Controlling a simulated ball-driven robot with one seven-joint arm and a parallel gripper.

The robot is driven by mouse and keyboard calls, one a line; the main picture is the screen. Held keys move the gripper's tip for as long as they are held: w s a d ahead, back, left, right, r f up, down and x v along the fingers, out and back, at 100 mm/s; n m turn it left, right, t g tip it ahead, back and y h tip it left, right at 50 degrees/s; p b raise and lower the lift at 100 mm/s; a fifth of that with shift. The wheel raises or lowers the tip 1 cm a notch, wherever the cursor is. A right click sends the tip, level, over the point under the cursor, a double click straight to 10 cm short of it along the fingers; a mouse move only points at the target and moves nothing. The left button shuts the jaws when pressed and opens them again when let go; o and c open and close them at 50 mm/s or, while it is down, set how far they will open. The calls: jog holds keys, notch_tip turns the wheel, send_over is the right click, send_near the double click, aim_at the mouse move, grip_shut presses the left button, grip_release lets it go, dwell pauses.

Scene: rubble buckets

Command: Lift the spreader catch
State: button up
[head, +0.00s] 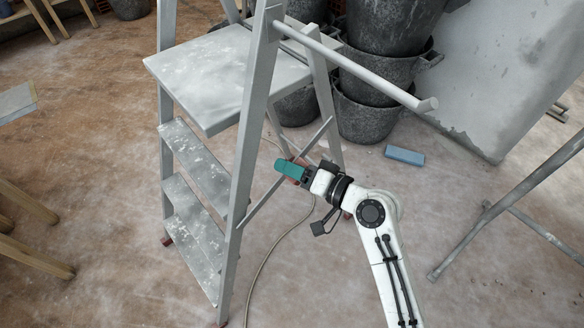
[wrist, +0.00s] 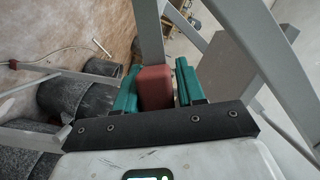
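A grey stepladder (head: 250,130) stands open on the floor, its treads on the left. A thin diagonal spreader bar (head: 262,200) runs between its front and rear legs. The spreader catch looks to be a red block (wrist: 155,87) in the wrist view, at the end of a grey bar. My gripper (head: 285,166), with teal fingers, is at the spreader bar in the head view and mostly hides the catch. In the wrist view my gripper (wrist: 156,84) has one finger on each side of the red block. Whether both fingers press on it I cannot tell.
Stacked dark buckets (head: 375,100) stand behind the ladder on the right. A blue block (head: 404,155) lies on the floor near them. A large grey panel (head: 500,70) leans at the back right. A hose (head: 268,255) runs over the floor below my gripper. Metal legs (head: 510,205) stand at the right.

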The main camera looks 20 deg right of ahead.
jog(key=shift+o, duration=1.4)
jog(key=v, duration=1)
jog(key=shift+s+p, duration=0.35)
jog(key=shift+d+r, duration=0.1)
jog(key=shift+d, duration=0.05)
jog(key=s+d+f+n+g+h, duration=0.1)
jog(key=s+f+n+g+h, duration=0.35)
jog(key=s+f+g, duration=0.65)
jog(key=s+d+f+g+h, duration=0.15)
jog(key=s+d+h, duration=0.35)
jog(key=s, duration=0.5)
notch_tip(320, 180, up, 15)
jog(key=p, duration=1.6)
jog(key=shift+a+f, duration=0.15)
